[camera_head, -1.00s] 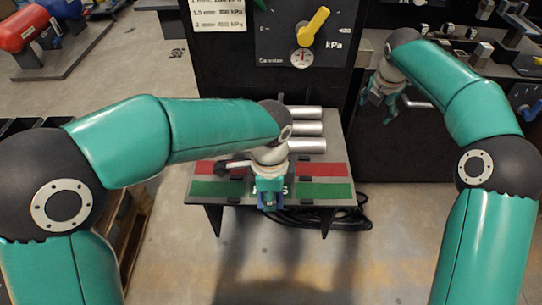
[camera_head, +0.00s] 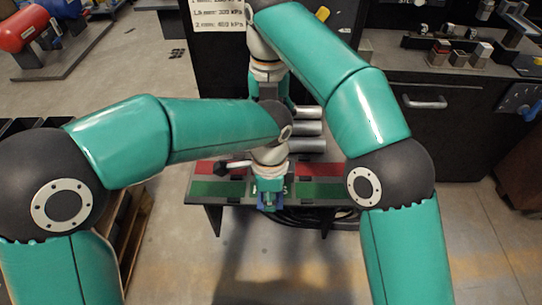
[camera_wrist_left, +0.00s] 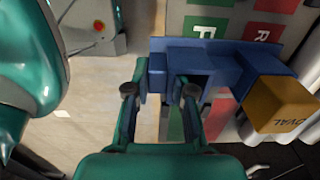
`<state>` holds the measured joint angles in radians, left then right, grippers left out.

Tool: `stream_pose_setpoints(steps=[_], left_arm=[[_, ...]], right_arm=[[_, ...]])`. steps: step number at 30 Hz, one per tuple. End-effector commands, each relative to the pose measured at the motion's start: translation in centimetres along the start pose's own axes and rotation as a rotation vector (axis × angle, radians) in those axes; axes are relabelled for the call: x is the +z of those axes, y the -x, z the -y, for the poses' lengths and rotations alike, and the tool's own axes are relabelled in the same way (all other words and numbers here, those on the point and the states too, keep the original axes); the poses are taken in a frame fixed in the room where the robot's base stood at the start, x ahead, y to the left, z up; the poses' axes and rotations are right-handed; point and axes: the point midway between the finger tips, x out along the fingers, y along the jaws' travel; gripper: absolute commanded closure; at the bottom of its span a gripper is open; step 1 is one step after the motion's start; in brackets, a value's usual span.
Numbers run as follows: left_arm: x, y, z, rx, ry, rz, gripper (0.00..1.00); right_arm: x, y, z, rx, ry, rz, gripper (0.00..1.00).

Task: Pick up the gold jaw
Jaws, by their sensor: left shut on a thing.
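The gold jaw shows in the left wrist view as a gold block (camera_wrist_left: 281,104) marked "OVAL", at the right end of a blue piece (camera_wrist_left: 212,58). My left gripper (camera_wrist_left: 157,82) is shut on a tab of the blue piece, with one finger on either side of it. In the head view my left gripper (camera_head: 269,192) points down over the front of the small table, with a bit of blue at its tips; the gold block is hidden there. My right gripper (camera_head: 272,88) is at the centre back, its fingertips hidden behind my left arm.
The small table (camera_head: 322,201) has red and green strips, with several metal cylinders (camera_head: 308,129) at its back. Dark cables (camera_head: 320,218) lie under it. A bench (camera_head: 440,75) with small blocks and a drawer handle stands at the right. A wooden pallet (camera_head: 128,225) is at the left.

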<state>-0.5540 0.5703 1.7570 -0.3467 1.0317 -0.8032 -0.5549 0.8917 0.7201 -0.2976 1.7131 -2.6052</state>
Motion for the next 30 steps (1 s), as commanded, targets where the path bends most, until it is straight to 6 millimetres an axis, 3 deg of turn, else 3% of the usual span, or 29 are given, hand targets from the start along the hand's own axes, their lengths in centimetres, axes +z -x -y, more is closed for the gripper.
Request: stream_pose_setpoints(steps=[6,16,25,30], left_arm=[[0.0,0.1,0.0,-0.002,0.000,-0.001,1.00],[0.0,0.1,0.0,-0.002,0.000,-0.001,1.00],[0.0,0.1,0.0,-0.002,0.000,-0.001,1.00],[0.0,0.1,0.0,-0.001,0.000,-0.001,1.00]], right_arm=[[0.0,-3.0,0.1,-0.002,-0.001,-0.002,0.29],[-0.1,-4.8,0.2,-0.002,-0.003,-0.002,0.29],[-0.5,-8.5,0.4,-0.003,-0.002,-0.002,0.29],[-0.5,-9.3,0.4,-0.001,-0.003,0.001,0.29]])
